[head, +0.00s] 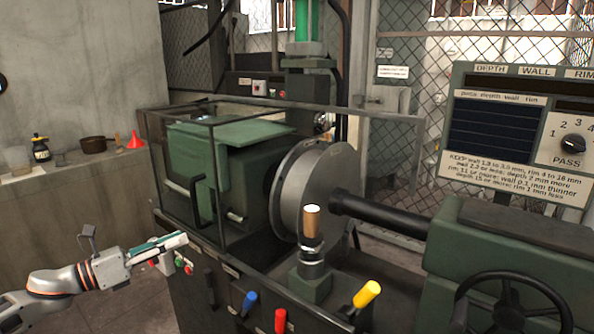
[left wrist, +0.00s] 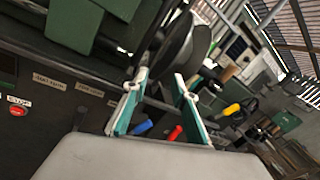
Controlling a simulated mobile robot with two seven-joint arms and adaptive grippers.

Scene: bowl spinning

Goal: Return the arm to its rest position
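My left arm comes in at the lower left of the head view. Its gripper (head: 170,246) is in front of the lathe's left front corner, near the small push buttons (head: 183,264); I cannot tell whether it touches anything. In the left wrist view the two fingers of this gripper (left wrist: 160,92) stand apart with nothing held between them. The green lathe (head: 235,180) with its grey round disc (head: 318,190) fills the middle of the head view. My right gripper is not in view.
Blue (head: 249,301), red (head: 280,320) and yellow (head: 367,294) levers stick out along the lathe's front. A wooden-topped post (head: 312,222) stands before the disc. A display panel (head: 515,130) is at right. A ledge (head: 70,180) holds a bottle (head: 40,150) and red funnel (head: 136,141).

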